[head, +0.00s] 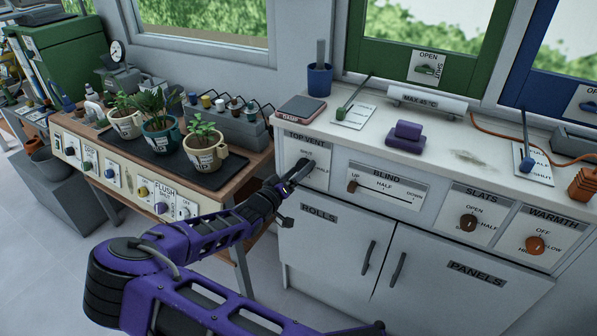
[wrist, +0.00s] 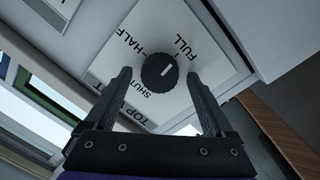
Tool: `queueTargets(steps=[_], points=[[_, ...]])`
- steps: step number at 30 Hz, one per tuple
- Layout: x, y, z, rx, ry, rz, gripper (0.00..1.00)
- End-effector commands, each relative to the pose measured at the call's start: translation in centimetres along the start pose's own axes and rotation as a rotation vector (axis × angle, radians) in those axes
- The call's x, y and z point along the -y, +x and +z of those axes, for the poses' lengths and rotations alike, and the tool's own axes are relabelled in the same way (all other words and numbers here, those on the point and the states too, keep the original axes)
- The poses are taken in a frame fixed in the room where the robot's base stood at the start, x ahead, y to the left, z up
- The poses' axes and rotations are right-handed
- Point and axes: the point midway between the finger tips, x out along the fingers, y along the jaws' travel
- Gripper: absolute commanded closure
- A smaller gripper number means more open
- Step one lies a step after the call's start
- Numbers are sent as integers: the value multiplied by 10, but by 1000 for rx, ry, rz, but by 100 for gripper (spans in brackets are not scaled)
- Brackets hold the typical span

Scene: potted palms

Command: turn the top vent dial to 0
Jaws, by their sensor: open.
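The top vent dial (wrist: 159,71) is a black ribbed knob with a white mark, on a pale plate (wrist: 205,82) lettered SHUT, HALF and FULL. The mark points to the upper right in the wrist view, toward FULL. I see no 0 on the plate. My gripper (wrist: 158,76) is open, one finger on each side of the dial in that view, with gaps between. I cannot tell how far the fingertips reach along the knob.
Right of the panel are the BLIND slider (head: 352,186), SLATS knob (head: 468,223) and WARMTH knob (head: 535,245). The white counter (head: 400,165) overhangs above. A wooden bench with potted plants (head: 160,135) stands left. Cupboard handles (head: 369,257) stick out below.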

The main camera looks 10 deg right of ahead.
Motion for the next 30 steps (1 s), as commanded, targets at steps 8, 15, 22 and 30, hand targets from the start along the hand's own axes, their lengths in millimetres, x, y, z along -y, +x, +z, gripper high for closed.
queueTargets(steps=[8, 15, 22, 30], points=[[0, 0, 0, 0, 0, 0, 34], [0, 0, 0, 0, 0, 0, 77], [0, 0, 0, 0, -2, 0, 98], [0, 0, 0, -4, -72, 4, 98]])
